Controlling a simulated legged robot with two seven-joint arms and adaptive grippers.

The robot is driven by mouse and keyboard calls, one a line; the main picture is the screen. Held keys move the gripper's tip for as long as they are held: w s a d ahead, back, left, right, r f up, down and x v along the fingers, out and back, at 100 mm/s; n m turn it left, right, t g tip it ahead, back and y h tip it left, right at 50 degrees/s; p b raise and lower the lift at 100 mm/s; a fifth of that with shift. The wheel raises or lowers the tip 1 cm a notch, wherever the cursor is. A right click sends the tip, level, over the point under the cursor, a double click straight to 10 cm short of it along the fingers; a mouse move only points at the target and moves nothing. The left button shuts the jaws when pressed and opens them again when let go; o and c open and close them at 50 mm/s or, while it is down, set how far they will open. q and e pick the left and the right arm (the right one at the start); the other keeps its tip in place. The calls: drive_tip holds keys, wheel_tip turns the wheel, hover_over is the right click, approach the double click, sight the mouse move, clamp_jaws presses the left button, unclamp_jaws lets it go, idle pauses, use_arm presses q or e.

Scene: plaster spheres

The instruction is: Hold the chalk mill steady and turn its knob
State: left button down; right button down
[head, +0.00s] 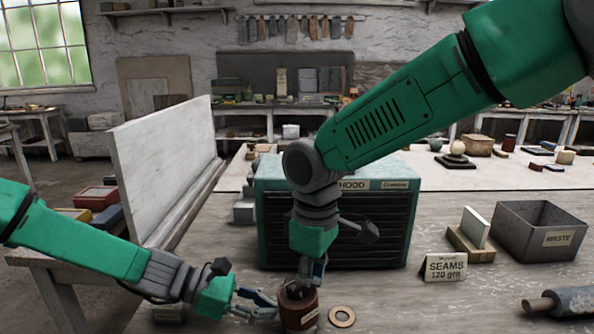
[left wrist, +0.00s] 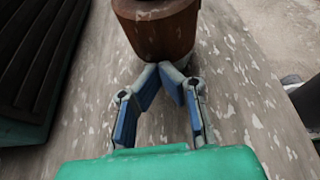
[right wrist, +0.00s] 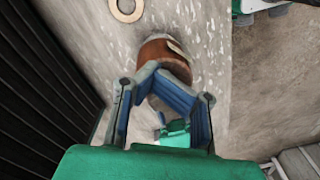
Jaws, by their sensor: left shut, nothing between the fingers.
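The chalk mill (head: 299,310) is a brown, upright cylinder with a pale label, on the worktop near the front edge of the head view. It also shows in the left wrist view (left wrist: 160,38) and the right wrist view (right wrist: 163,52). My left gripper (head: 274,308) is low at the mill's left side, its fingertips together and empty, pointing at the mill's wall. My right gripper (head: 306,284) comes from above, with its fingers over the mill's top. Those fingers hide the knob, and I cannot tell whether they grip it.
A flat ring (head: 342,316) lies just right of the mill. A dark-slatted teal hood box (head: 335,225) stands close behind. To the right are a seams card (head: 446,267), a grey waste bin (head: 540,232) and a roller (head: 570,301). A pale upright board (head: 160,165) stands left.

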drive_tip(key=shift+s+a+f, duration=0.1)
drive_tip(key=shift+s+a, duration=0.2)
drive_tip(key=shift+s, duration=0.15)
drive_tip(key=shift+a, duration=0.15)
idle(0.4)
drive_tip(key=shift+s+d, duration=0.3)
drive_tip(key=shift+r, duration=3.1)
